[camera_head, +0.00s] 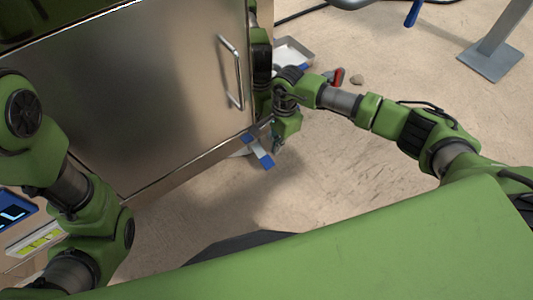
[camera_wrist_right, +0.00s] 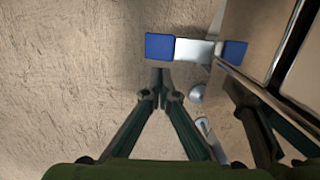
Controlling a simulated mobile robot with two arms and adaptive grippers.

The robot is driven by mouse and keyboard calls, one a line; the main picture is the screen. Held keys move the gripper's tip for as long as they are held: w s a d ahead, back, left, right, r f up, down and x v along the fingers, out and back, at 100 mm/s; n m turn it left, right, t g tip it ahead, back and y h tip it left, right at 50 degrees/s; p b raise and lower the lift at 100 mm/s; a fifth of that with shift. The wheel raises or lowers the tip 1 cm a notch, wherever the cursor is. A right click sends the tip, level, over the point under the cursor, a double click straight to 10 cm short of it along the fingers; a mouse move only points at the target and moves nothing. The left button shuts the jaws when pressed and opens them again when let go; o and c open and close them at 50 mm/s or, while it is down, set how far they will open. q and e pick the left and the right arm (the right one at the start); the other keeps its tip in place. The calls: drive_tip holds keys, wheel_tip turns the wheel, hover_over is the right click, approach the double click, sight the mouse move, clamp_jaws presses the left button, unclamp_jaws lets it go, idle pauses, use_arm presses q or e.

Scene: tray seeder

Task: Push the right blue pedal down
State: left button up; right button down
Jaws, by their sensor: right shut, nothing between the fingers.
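A blue pedal pad (camera_head: 265,161) sits on a pale metal bar that sticks out from the foot of the steel cabinet, low over the floor. A second blue piece (camera_head: 246,138) is at the bar's cabinet end. In the right wrist view the blue pedal pad (camera_wrist_right: 160,47) and the other blue piece (camera_wrist_right: 235,52) show with the metal bar between them. My right gripper (camera_head: 276,148) is shut and empty beside the pad. In the wrist view its fingertips (camera_wrist_right: 160,78) appear just below the pad; contact cannot be told. My left gripper is out of view.
The steel cabinet (camera_head: 150,90) with a bar handle (camera_head: 232,72) stands close to the left of my right gripper. A metal tray (camera_head: 293,50) and a red object (camera_head: 338,76) lie behind. The sandy floor to the right is largely clear.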

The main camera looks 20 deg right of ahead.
wheel_tip(320, 180, up, 12)
drive_tip(key=d, duration=0.1)
drive_tip(key=shift+w, duration=0.2)
drive_tip(key=shift+s+f, duration=0.1)
idle(0.7)
